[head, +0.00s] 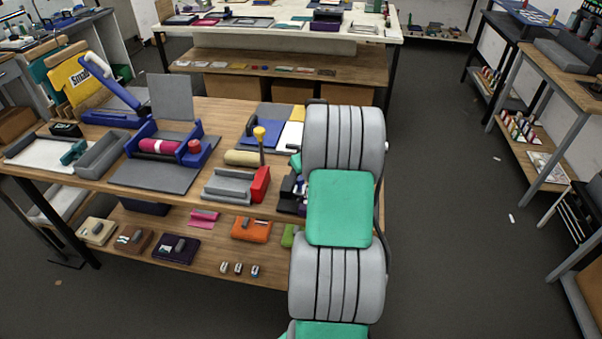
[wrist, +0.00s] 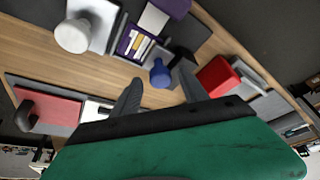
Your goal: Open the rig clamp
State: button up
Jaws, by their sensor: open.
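A grey fixture (head: 228,186) with a red block (head: 261,184) at its right end stands near the table's front edge in the head view. A dark lever with a yellow knob (head: 260,132) rises behind it; this looks like the rig clamp, but I cannot tell for sure. In the wrist view my gripper (wrist: 160,74) is open, its two dark fingers apart. A blue round-topped knob (wrist: 159,73) shows between them, and I cannot tell whether they touch it. A red block (wrist: 217,76) lies right of the fingers. My arm hides the gripper in the head view.
A blue press (head: 165,146) with a magenta roller stands left on the wooden table, beside a grey tray (head: 103,154). In the wrist view a purple compartment box (wrist: 140,46) and a white cylinder (wrist: 73,36) are close by. The floor at right (head: 450,230) is mostly clear.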

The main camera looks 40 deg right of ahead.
jog(key=shift+w+f, duration=0.2)
jog(key=shift+f, duration=0.25)
grip_shut()
dwell(0.3)
